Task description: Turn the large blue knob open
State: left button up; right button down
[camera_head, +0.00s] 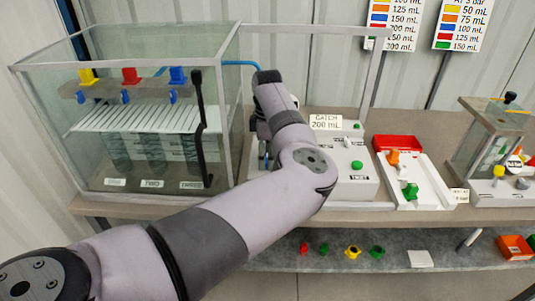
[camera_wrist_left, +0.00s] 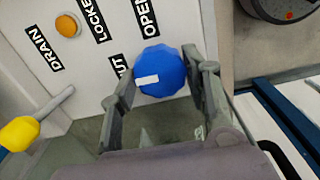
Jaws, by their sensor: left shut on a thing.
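The large blue knob (camera_wrist_left: 160,72) sits on a white panel (camera_wrist_left: 85,85) in the left wrist view. It has a scalloped rim and a short white mark left of its middle. My left gripper (camera_wrist_left: 157,78) has one finger on each side of the knob and is shut on it. An OPEN label (camera_wrist_left: 146,18) is above the knob, and a partly hidden label ending in "UT" (camera_wrist_left: 120,66) is at its left. My right gripper is not in view.
A yellow knob (camera_wrist_left: 20,133) on a lever and an orange button (camera_wrist_left: 67,26) are near the blue knob. A glass tank (camera_head: 60,125) stands left of my arm.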

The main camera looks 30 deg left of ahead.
pick_arm(q)
jog(key=m+p, duration=0.3)
jog(key=p, duration=0.1)
jog(key=m+p, duration=0.4)
jog(key=p, duration=0.1)
jog(key=m+p, duration=0.3)
jog(key=p, duration=0.1)
jog(key=shift+r+m, duration=0.25)
jog(key=shift+m, duration=0.15)
jog(key=m+p, duration=0.3)
jog(key=shift+m, duration=0.3)
jog(key=shift+f+m+p, duration=0.15)
jog(key=shift+m+p, duration=0.9)
jog(key=shift+m, duration=0.45)
jog(key=o, duration=1.2)
jog(key=shift+c, duration=0.2)
notch_tip(320, 180, up, 12)
